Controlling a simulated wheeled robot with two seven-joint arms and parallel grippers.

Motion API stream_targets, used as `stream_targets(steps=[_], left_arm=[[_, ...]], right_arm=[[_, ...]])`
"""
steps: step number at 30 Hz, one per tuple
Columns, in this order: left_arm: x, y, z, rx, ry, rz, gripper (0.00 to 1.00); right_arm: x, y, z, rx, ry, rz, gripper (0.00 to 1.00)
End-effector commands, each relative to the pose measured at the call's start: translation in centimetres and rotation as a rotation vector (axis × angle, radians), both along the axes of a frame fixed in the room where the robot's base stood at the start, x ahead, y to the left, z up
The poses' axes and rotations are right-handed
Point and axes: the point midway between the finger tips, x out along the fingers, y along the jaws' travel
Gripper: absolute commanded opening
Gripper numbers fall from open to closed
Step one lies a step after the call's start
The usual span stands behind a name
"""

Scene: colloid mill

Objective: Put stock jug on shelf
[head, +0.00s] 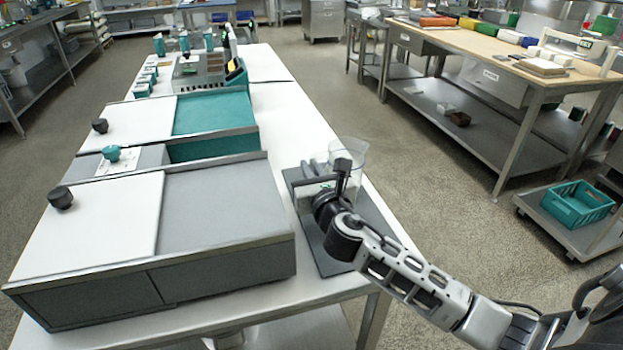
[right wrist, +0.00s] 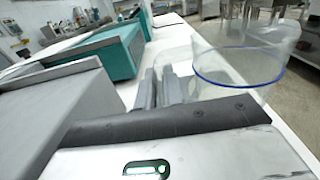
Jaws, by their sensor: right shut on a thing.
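The stock jug (head: 352,152) is a clear, see-through vessel standing over the right side of the near white table in the head view. The exact grip point is hidden, and I cannot tell whether the jug's base touches the surface below. My left gripper is out of view. A low shelf (head: 455,125) runs under the wooden-topped bench at right.
A dark grey plate (head: 384,222) lies on the table beneath my right gripper. Grey (head: 220,215) and teal (head: 215,112) machine housings fill the table's left. A teal crate (head: 578,204) sits on a low cart at right. The floor (head: 430,200) between table and bench is clear.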

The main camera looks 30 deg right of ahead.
Motion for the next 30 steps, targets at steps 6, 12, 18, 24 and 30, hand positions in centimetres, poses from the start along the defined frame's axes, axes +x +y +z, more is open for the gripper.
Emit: stream_targets(steps=[6, 12, 18, 24, 30], left_arm=[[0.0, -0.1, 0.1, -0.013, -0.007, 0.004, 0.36], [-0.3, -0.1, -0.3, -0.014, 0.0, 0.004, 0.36], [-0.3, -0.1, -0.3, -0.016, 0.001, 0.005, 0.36], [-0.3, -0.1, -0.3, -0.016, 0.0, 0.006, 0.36], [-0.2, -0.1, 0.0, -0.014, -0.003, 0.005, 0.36]], right_arm=[[0.0, 0.0, -1.5, 0.0, -0.002, -0.001, 0.0], [0.0, 0.0, -1.7, -0.001, -0.001, -0.001, 0.0], [0.0, 0.0, -1.9, 0.0, 0.001, -0.001, 0.31], [0.0, 0.0, -1.8, 0.0, 0.001, -0.001, 0.31], [-1.2, 0.3, -1.6, -0.001, 0.002, 0.001, 0.31]])
